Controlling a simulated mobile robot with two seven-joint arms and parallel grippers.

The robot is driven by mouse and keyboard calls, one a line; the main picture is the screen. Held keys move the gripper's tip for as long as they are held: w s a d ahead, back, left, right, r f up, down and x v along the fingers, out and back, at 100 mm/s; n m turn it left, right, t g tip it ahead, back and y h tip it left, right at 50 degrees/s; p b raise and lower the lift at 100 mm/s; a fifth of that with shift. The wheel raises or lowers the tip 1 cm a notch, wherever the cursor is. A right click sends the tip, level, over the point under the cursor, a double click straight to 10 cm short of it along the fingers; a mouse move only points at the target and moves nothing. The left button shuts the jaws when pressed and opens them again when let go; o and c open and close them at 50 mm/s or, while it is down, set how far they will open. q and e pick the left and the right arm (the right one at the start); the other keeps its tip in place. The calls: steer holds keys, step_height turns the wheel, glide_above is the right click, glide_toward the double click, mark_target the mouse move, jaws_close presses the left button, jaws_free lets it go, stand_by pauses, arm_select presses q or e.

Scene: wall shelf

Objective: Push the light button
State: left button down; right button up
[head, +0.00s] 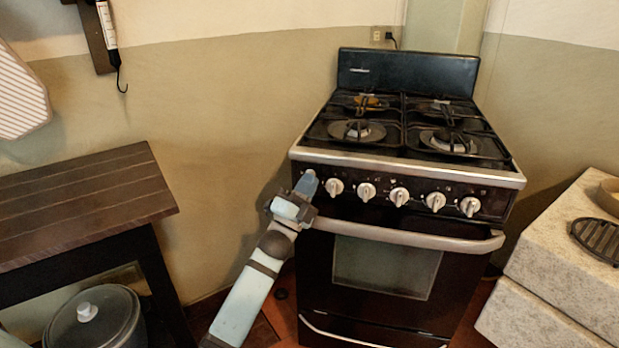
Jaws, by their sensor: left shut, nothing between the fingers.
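A black stove (400,130) with a steel-edged top stands in the middle of the head view. Its dark front panel carries a row of several white knobs (399,196). My left gripper (307,183) is shut and empty, with its fingertips at the left end of this panel, left of the leftmost knob (334,187). I cannot tell whether the fingertips touch the panel. I cannot make out the light button; the gripper covers the left end of the panel. My right gripper is out of view.
A dark wooden table (85,200) stands at the left, with a lidded pot (95,320) below it. A pale stone block (575,230) at the right bears a dark grate (598,238). The oven handle (410,235) juts out below the knobs. A socket (377,34) is on the wall behind.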

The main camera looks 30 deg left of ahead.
arm_select(q)
steer(key=shift+r, duration=0.1)
stand_by(0.3)
steer(key=shift+s, duration=0.2)
steer(key=shift+s+d, duration=0.1)
steer(key=shift+s, duration=0.05)
steer(key=s+d+p, duration=0.2)
steer(key=s, duration=0.3)
steer(key=shift+s, duration=0.35)
stand_by(0.4)
